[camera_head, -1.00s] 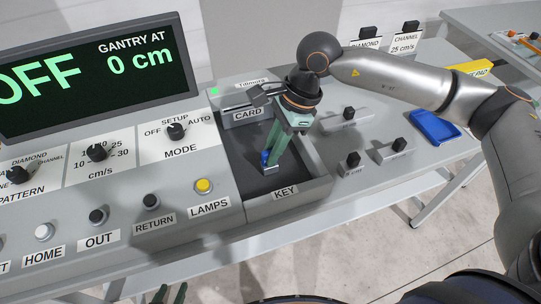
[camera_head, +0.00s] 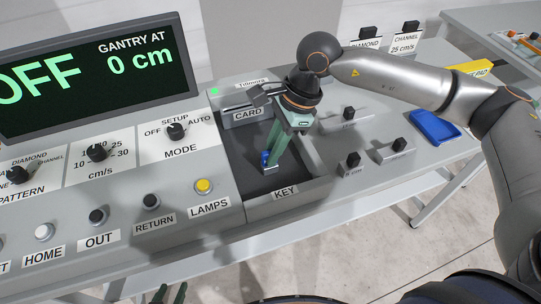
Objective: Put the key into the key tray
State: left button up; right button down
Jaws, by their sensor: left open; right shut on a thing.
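The key (camera_head: 264,157) is small, with a blue part and a pale metallic part below it. It is at the fingertips of my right gripper (camera_head: 271,160), which is shut on it and points down inside the key tray. The key tray (camera_head: 302,190) is a dark, grey-rimmed recess with a KEY label on its front. The key is low over the tray floor; I cannot tell whether it touches. The fingers hide part of it. My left gripper (camera_head: 170,295) shows only as green fingertips at the bottom edge, open and away from the tray.
A card slot (camera_head: 248,113) stands behind the tray. The console's knobs, lamp button (camera_head: 204,186) and display (camera_head: 90,75) are to the left. Several small black-knobbed blocks (camera_head: 353,160) and a blue tray (camera_head: 435,127) lie to the right.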

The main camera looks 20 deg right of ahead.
aim_at(266, 153)
jog(key=shift+r, duration=0.1)
jog(key=shift+r+p, duration=0.75)
jog(key=shift+r, duration=1)
